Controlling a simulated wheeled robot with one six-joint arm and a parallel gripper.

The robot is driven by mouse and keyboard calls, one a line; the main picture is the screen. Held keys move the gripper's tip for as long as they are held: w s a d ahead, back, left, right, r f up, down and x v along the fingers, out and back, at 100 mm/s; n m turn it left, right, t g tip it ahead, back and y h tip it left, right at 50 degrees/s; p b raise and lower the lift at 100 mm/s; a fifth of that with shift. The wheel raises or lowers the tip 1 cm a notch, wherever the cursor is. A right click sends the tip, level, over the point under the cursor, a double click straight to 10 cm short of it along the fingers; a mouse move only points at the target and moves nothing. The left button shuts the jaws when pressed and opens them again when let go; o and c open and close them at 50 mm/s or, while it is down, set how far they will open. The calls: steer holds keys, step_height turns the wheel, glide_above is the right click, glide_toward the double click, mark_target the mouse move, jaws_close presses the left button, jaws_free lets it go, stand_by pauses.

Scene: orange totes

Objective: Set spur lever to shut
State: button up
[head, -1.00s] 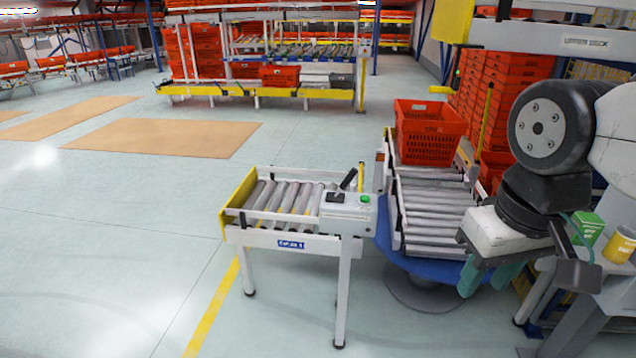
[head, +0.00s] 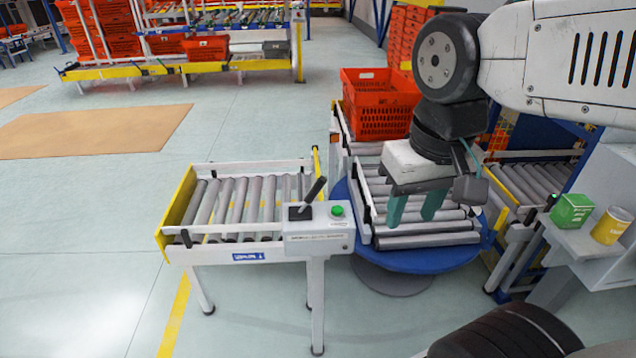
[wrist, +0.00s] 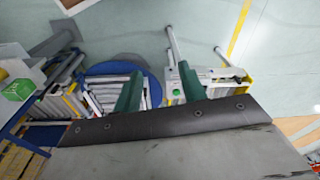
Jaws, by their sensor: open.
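The spur lever (head: 313,192) is a black handle on a grey control box (head: 318,238) at the right end of a short roller conveyor (head: 235,205). The handle tilts up and to the right. A green button (head: 337,211) sits beside it on the box. My gripper (head: 411,216) has two green fingers, open and empty, right of the box and in front of the turntable rollers. In the wrist view my gripper (wrist: 158,90) shows its fingers apart. The control box (wrist: 198,80) is partly hidden behind the right finger there, and I cannot make out the lever.
A blue turntable (head: 470,250) with rollers stands right of the spur. An orange tote (head: 378,110) sits on the rollers behind it. A green box (head: 571,211) and a yellow can (head: 611,226) stand on a grey ledge at right. The floor left of the spur is clear.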

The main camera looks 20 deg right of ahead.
steer(key=w+a+f+m, duration=0.1)
steer(key=w+f+m, duration=0.1)
steer(key=w+m, duration=1)
steer(key=m, duration=0.6)
glide_above(320, 189)
step_height(320, 189, down, 6)
steer(key=shift+d+f, duration=0.15)
steer(key=shift+f, duration=0.05)
steer(key=shift+w+f, duration=0.2)
steer(key=shift+f, duration=0.1)
steer(key=f, duration=0.7)
steer(key=shift+w+f, duration=0.3)
steer(key=shift+w, duration=0.1)
jaws_close()
